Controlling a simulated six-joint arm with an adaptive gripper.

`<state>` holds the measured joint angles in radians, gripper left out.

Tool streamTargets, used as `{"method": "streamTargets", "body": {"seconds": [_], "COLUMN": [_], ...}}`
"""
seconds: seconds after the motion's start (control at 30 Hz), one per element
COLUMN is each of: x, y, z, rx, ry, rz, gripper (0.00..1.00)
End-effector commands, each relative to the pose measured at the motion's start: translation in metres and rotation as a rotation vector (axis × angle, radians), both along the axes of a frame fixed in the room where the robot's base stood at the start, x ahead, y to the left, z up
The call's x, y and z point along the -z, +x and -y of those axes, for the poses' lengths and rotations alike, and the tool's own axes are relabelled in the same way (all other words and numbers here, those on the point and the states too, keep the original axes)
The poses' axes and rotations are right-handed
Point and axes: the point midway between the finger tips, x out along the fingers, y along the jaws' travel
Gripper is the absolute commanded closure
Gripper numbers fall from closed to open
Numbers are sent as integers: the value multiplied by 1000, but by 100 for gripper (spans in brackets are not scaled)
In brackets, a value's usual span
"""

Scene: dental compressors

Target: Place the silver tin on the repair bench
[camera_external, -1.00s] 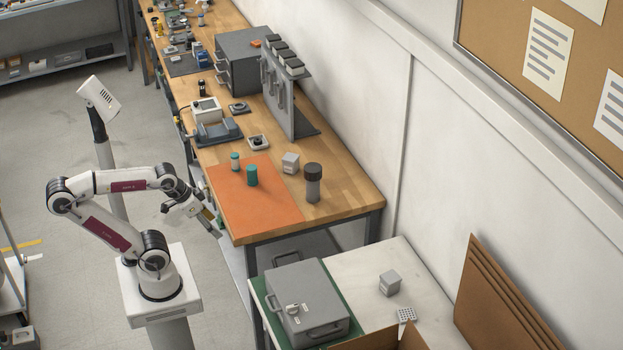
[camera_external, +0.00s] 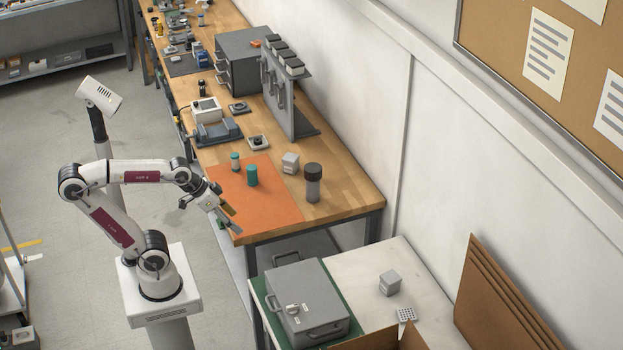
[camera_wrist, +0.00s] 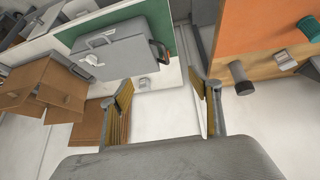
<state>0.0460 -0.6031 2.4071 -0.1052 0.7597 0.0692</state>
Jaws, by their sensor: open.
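Two small silver-grey boxes could be the silver tin; I cannot tell which it is. One (camera_external: 390,283) stands on the white side table and also shows in the wrist view (camera_wrist: 146,84). The other (camera_external: 290,163) stands on the wooden bench (camera_external: 350,195) beside the orange mat, and also shows in the wrist view (camera_wrist: 285,60). My gripper (camera_external: 232,222) is open and empty at the front left corner of the orange mat, apart from both boxes.
The orange mat (camera_external: 270,208) holds two teal cylinders (camera_external: 252,175). A dark-capped grey cylinder (camera_external: 313,183) stands to its right. A grey case (camera_external: 307,303) lies on a green mat on the side table (camera_external: 365,258). Brown cardboard (camera_external: 510,300) leans at the right.

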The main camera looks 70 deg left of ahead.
Motion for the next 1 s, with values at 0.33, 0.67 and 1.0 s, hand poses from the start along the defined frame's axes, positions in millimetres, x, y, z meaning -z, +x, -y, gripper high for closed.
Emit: {"method": "streamTargets", "body": {"seconds": [0.33, 0.67, 1.0], "x": [-26, -41, -43], "y": [86, 166, 244], "z": [43, 81, 117], "rx": [66, 92, 87], "ry": [-77, -135, -175], "rz": [110, 211, 309], "gripper": [38, 38, 38]}}
